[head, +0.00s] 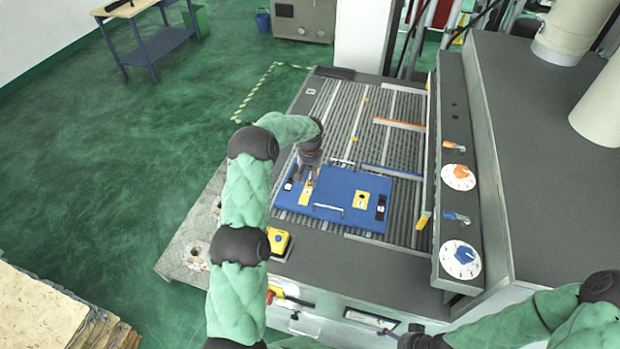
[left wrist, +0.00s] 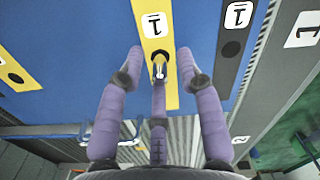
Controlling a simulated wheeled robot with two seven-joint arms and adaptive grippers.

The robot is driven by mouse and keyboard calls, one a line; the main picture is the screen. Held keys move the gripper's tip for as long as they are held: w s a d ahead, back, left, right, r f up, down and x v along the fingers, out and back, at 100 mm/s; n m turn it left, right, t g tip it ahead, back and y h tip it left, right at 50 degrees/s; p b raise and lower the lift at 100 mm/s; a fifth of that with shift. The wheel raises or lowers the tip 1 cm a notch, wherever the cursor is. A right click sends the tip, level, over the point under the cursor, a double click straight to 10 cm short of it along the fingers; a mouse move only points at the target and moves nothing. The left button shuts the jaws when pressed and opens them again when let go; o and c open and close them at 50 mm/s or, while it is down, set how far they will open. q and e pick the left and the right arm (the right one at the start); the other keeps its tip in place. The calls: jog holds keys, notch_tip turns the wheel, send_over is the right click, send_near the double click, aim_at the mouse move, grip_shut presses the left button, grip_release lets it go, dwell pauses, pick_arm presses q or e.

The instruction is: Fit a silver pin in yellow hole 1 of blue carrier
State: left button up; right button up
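The blue carrier (head: 335,190) lies flat on the ribbed bed of the machine. Its yellow strip marked 1 (left wrist: 155,25) has a dark hole, and a small silver pin (left wrist: 160,69) shows at that hole, upright as far as I can tell. How deep it sits is unclear. My left gripper (head: 310,172) is over this strip. In the left wrist view its purple fingers (left wrist: 160,78) stand wide apart on both sides of the pin, with a middle finger below it. My right gripper (head: 410,338) is partly at the bottom edge, its fingers unclear.
A black strip marked 1 (left wrist: 238,18) lies beside the yellow one. Another yellow patch (head: 361,200) is farther right on the carrier. A silver handle (head: 328,207) is on the near edge. A yellow button box (head: 278,240) stands at the front left. Orange and blue bars lie behind.

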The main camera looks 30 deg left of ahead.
pick_arm(q)
jog(key=shift+r, duration=0.25)
notch_tip(320, 180, up, 12)
jog(key=b, duration=0.1)
jog(key=shift+b, duration=0.4)
jog(key=shift+w+f, duration=0.1)
jog(key=shift+f, duration=0.1)
